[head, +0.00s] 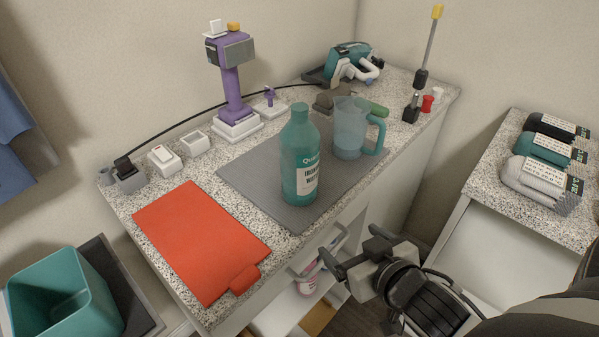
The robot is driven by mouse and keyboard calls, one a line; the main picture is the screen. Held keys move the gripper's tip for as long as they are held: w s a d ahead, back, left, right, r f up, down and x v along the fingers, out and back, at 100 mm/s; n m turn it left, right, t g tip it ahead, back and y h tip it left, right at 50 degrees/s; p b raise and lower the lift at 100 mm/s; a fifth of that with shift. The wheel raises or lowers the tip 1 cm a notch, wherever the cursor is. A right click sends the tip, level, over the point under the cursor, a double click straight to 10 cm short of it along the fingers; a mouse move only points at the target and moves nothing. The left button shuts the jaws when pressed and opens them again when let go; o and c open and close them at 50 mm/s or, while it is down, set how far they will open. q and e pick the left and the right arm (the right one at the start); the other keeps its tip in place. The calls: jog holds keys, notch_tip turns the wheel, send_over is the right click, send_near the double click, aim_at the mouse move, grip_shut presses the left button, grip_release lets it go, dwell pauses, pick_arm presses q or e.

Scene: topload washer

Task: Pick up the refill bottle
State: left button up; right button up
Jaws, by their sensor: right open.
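The refill bottle is a teal bottle (300,160) with a white label that reads partly as ironing water. It stands upright on a grey mat (250,172) on the speckled counter. My right gripper (355,248) is open and empty, in front of the counter's front edge, below and to the right of the bottle and apart from it. My left gripper is not in view.
A clear blue jug (350,130) with a teal handle stands close behind the bottle to the right. An orange-red mat (200,240) lies front left. A purple stand (232,90), a power cord and a teal iron (350,64) are further back. Open shelves lie below the counter.

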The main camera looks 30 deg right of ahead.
notch_tip(320, 180, up, 5)
jog(key=t+y, duration=0.1)
jog(key=t, duration=0.2)
jog(key=n+t+y+b, duration=0.1)
jog(key=n+t+y, duration=0.1)
jog(key=y, duration=0.1)
send_near(310, 171)
jog(key=w+b, duration=0.1)
jog(key=w, duration=0.1)
jog(key=w+a+b, duration=0.1)
jog(key=w+b, duration=0.1)
jog(key=shift+f, duration=0.2)
jog(key=w, duration=0.4)
jog(key=shift+w+a+r, duration=0.25)
jog(key=shift+w, duration=0.5)
jog(key=shift+w+a+p, duration=0.15)
jog(key=shift+w+p, duration=0.15)
jog(key=shift+w, duration=0.45)
jog(key=w+p, duration=0.1)
jog(key=w, duration=0.2)
jog(key=shift+w+a, duration=0.1)
jog(key=shift+w, duration=0.15)
jog(key=shift+w+a+f, duration=0.1)
jog(key=shift+w+f, duration=0.05)
jog(key=shift+w, duration=0.2)
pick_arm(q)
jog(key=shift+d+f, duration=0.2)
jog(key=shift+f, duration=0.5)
